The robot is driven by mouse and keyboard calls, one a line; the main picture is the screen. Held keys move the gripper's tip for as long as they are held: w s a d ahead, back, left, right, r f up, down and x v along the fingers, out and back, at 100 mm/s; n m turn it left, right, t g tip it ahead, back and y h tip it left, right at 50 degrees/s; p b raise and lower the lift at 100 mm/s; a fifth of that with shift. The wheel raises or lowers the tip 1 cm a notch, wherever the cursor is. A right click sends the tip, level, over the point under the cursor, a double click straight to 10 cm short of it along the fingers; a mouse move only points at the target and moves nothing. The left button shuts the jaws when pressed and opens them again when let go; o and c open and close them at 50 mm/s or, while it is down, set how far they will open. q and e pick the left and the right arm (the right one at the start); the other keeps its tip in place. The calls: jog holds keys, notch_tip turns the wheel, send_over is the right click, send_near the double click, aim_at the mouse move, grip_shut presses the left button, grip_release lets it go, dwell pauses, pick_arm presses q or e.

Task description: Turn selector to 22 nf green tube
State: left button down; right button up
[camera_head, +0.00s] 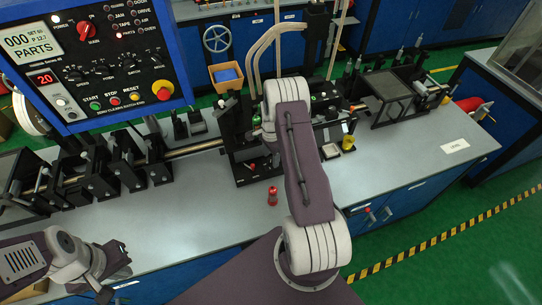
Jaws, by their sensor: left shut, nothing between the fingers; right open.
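A blue control panel (176,40) hangs at the upper left. It carries a red rotary knob (86,30), a row of small black knobs (102,72), a screen reading "000 PARTS" and a red "20" display (44,79). The knob markings are too small to read, and I cannot tell which knob is the selector. I cannot pick out a green tube. My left gripper (117,269) is shut and empty at the lower left, in front of the bench and well below the panel. My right gripper (252,117) is open beside the middle machine, mostly hidden by my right wrist.
The grey bench (185,215) bears black roller stands (125,160) at left and a black frame (385,100) at right. A yellow cup (348,143) stands right of my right arm. The front left of the bench is clear.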

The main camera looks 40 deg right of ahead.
jog(key=shift+f, duration=0.45)
grip_shut()
